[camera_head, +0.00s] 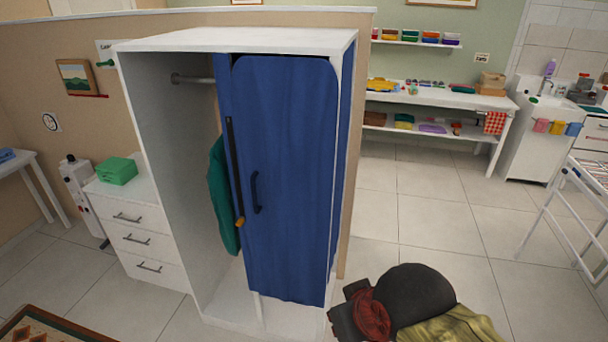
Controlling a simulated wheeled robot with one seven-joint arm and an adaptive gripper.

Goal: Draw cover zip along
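A blue garment cover (288,150) hangs in the right half of the open white wardrobe. A black zip (234,170) runs nearly upright along its left side. A small orange-yellow pull (240,222) sits at the zip's lower end. A dark blue loop handle (256,192) stands out from the cover just right of the zip. A teal garment (222,195) shows beyond the cover's left edge; the rest of it is hidden. My gripper is not in view, and nothing is seen touching the zip pull.
The wardrobe (160,130) has a bare rail (190,79) and free room at left. White drawers (140,215) with a green box (117,171) stand to its left. A dark rounded shape with red and olive parts fills the lower right. Tiled floor is clear at right, before a white rack (568,215).

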